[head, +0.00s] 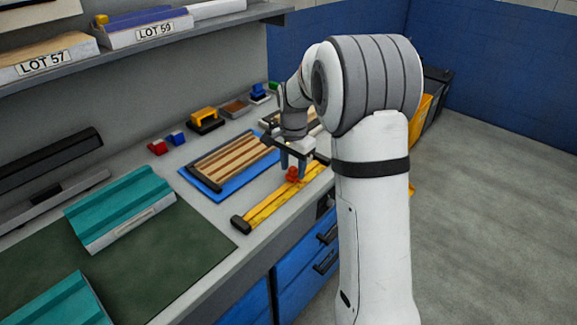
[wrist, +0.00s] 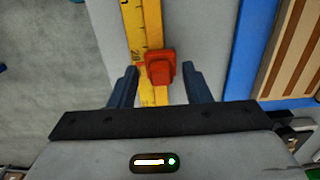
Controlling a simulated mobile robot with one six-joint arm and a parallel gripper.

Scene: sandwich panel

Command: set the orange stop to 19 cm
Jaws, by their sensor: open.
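The orange stop (wrist: 160,67) sits on the yellow ruler (wrist: 145,22). In the head view the stop (head: 292,174) is towards the far part of the ruler (head: 270,205), which lies along the bench's front edge with a dark block at its near end. My gripper (wrist: 159,82) is open, with one dark finger on each side of the stop and a gap on both sides. In the head view my gripper (head: 292,168) points down over the stop.
A striped wooden panel (head: 235,160) on a blue mat (head: 208,192) lies left of the ruler. Teal panels (head: 120,205) lie on a dark green mat (head: 180,255) nearer. Small red and blue blocks (head: 157,147) stand behind. The bench front drops off right of the ruler.

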